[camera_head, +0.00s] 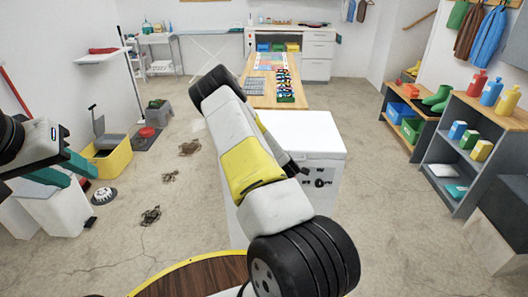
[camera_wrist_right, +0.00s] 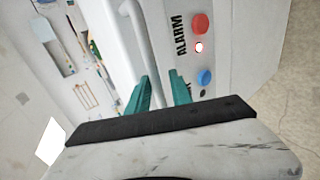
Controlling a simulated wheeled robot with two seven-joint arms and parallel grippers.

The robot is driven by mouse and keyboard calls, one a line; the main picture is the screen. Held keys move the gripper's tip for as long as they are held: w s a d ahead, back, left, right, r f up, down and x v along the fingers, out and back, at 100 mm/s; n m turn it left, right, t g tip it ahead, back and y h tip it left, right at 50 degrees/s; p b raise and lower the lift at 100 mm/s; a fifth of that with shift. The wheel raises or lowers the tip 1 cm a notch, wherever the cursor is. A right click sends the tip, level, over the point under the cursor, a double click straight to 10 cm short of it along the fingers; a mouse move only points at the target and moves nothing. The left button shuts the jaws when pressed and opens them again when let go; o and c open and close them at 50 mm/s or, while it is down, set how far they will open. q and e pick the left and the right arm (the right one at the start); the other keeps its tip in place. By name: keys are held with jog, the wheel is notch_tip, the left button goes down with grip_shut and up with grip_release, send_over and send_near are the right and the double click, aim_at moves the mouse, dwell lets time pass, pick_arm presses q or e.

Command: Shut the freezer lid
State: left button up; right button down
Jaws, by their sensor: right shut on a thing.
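The white freezer (camera_head: 325,192) stands ahead of me, with dark controls on its front. Its white lid (camera_head: 305,130) looks flat over the body; my right arm hides part of the front edge, so I cannot tell whether a small gap is left. In the right wrist view, the pale lid handle (camera_wrist_right: 156,45) runs down to my right gripper (camera_wrist_right: 161,92), whose teal fingers are closed about it. The front panel (camera_wrist_right: 215,45) with "ALARM", a red and a blue knob is beside them. My left gripper (camera_head: 74,171) is empty at the left, its teal fingers apart.
A wooden workbench (camera_head: 260,90) with small items stands behind the freezer. Shelves (camera_head: 455,150) with bottles and boxes line the right. A yellow bin (camera_head: 108,158) and dark stains (camera_head: 189,148) are on the left floor.

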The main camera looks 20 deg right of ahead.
jog(key=c, duration=1.4)
grip_release()
jog(key=shift+s+a+f+g, duration=0.15)
jog(key=shift+s+f, duration=0.2)
jog(key=shift+f, duration=0.25)
jog(key=shift+s+a+f+g, duration=0.15)
jog(key=shift+s+f, duration=0.2)
jog(key=shift+f, duration=0.2)
jog(key=shift+r, duration=0.1)
jog(key=v, duration=0.7)
jog(key=shift+r, duration=0.45)
jog(key=shift+r, duration=0.1)
